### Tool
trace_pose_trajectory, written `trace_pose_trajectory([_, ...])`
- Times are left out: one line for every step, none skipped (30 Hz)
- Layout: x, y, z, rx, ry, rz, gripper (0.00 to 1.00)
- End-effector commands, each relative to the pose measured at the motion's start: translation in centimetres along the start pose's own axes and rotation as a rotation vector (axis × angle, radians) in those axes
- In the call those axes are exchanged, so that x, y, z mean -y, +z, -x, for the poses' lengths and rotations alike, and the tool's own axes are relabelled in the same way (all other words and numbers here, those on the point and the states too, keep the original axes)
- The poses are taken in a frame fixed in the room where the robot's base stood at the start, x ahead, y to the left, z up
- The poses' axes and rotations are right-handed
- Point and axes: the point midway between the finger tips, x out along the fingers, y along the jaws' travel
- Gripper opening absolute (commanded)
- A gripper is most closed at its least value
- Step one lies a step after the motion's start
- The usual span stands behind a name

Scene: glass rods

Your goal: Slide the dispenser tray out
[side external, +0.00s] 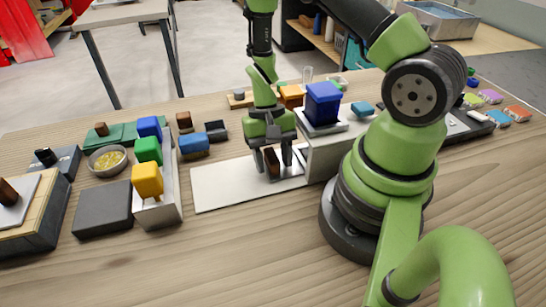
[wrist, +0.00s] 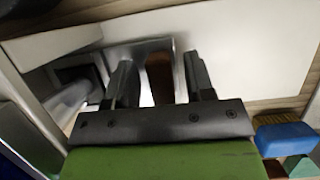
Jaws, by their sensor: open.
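The dispenser is a pale grey box (side external: 335,147) with a blue hopper (side external: 323,103) on top, just right of my gripper. A shiny metal tray part (wrist: 150,47) shows at the dispenser's low opening in the wrist view. A dark brown upright handle (side external: 271,163) stands at its outer end; it also shows in the wrist view (wrist: 160,80). My gripper (side external: 273,157) points down and is open, with one finger on each side of the handle. Both fingers also show in the wrist view (wrist: 160,72). I cannot tell whether either finger touches the handle. The tray's inner part is hidden.
A white board (side external: 230,188) lies under my gripper, clear on its left. Left of it stands a grey rack (side external: 168,203) with green, blue and yellow blocks. A bowl (side external: 107,159) and dark block (side external: 103,209) lie farther left. Bare table is in front.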

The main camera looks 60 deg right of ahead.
Motion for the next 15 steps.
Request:
trace_pose_trajectory([0.0, 0.01, 0.01, 0.0, 0.0, 0.0, 0.49])
trace_pose_trajectory([0.0, 0.01, 0.01, 0.0, 0.0, 0.0, 0.49])
trace_pose_trajectory([0.0, 0.01, 0.02, 0.0, 0.0, 0.0, 0.49])
trace_pose_trajectory([0.0, 0.01, 0.02, 0.0, 0.0, 0.0, 0.42])
trace_pose_trajectory([0.0, 0.01, 0.02, 0.0, 0.0, 0.0, 0.35])
trace_pose_trajectory([0.0, 0.01, 0.03, 0.001, 0.0, 0.0, 0.26])
trace_pose_trajectory([0.0, 0.01, 0.03, 0.001, 0.0, 0.0, 0.19])
trace_pose_trajectory([0.0, 0.01, 0.03, 0.001, 0.0, 0.0, 0.12])
trace_pose_trajectory([0.0, 0.01, 0.03, 0.001, 0.0, 0.0, 0.03])
trace_pose_trajectory([0.0, 0.01, 0.04, 0.001, 0.0, 0.0, 0.0])
trace_pose_trajectory([0.0, 0.01, 0.04, 0.001, 0.0, 0.0, 0.0])
trace_pose_trajectory([0.0, 0.01, 0.04, 0.001, 0.0, 0.0, 0.0])
trace_pose_trajectory([0.01, 0.01, 0.04, 0.001, 0.0, 0.0, 0.0])
trace_pose_trajectory([0.07, 0.0, 0.05, 0.0, 0.0, 0.001, 0.0])
trace_pose_trajectory([0.27, -0.01, 0.05, 0.0, 0.0, 0.001, 0.0])
